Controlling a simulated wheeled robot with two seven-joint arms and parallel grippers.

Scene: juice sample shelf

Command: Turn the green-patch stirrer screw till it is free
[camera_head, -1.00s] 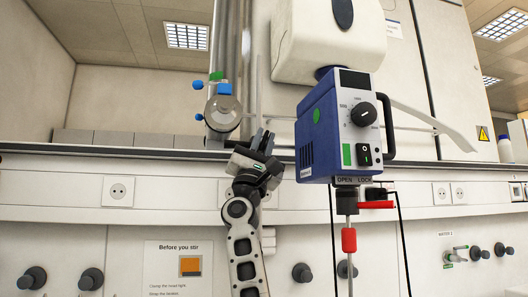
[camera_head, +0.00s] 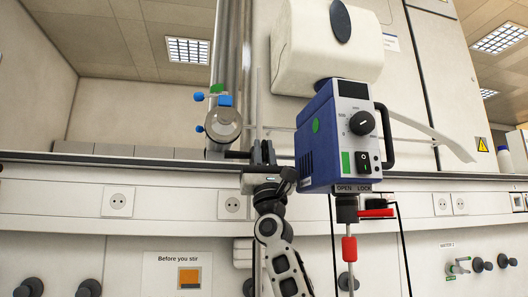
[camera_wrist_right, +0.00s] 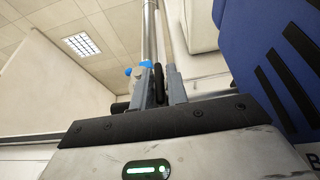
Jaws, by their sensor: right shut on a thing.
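The stirrer (camera_head: 318,150) is a blue box with a grey front, a round green patch (camera_head: 316,125) on its left side and a black dial. It hangs right of centre. My right gripper (camera_head: 264,152) points up close to its left side. In the right wrist view the fingers (camera_wrist_right: 159,88) are shut on a narrow dark piece (camera_wrist_right: 158,82), which looks like the stirrer screw. The fingers hide most of it. The stirrer's blue housing (camera_wrist_right: 265,60) also fills the right of that view. My left gripper is not in view.
A metal column (camera_head: 228,60) with blue-knobbed clamp and round glass (camera_head: 223,125) stands left of the gripper. A white dispenser (camera_head: 325,50) is behind. A shelf edge (camera_head: 120,159) runs across.

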